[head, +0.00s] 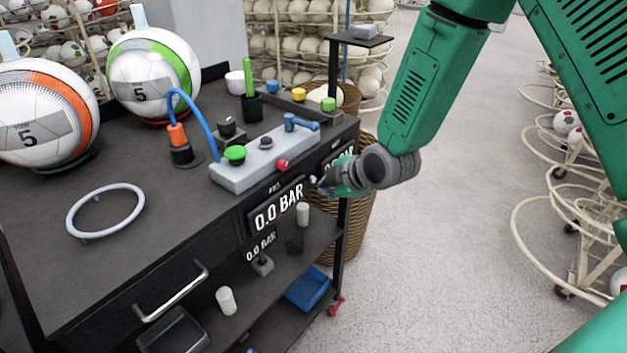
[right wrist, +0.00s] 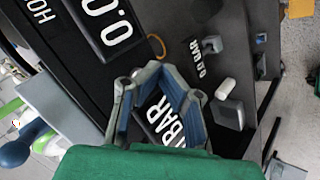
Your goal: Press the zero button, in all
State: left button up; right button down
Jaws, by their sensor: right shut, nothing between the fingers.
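A grey control box (head: 262,155) on the black cart carries a green button (head: 235,153), a small dark button (head: 266,142), a blue valve handle (head: 300,123) and a red knob (head: 283,165) at its front edge. No readable label marks a zero button. A display (head: 279,205) on the cart's front reads 0.0 BAR. My right gripper (head: 318,182) is shut and empty, beside the cart's front corner, right of that display and below the red knob. The right wrist view shows its fingers (right wrist: 160,90) in front of display lettering. My left gripper is out of view.
Two balls (head: 40,115) (head: 152,72) stand on the cart's left, with a white ring (head: 105,210) in front. A blue hose (head: 196,108) arches to the control box. A wicker basket (head: 350,220) stands behind the right leg. Open floor (head: 450,230) lies to the right.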

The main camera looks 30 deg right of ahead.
jog(key=s, duration=0.1)
jog(key=s+d, duration=0.1)
jog(key=s, duration=0.1)
jog(key=s+d, duration=0.1)
jog(key=shift+s+p, duration=0.35)
dwell(0.7)
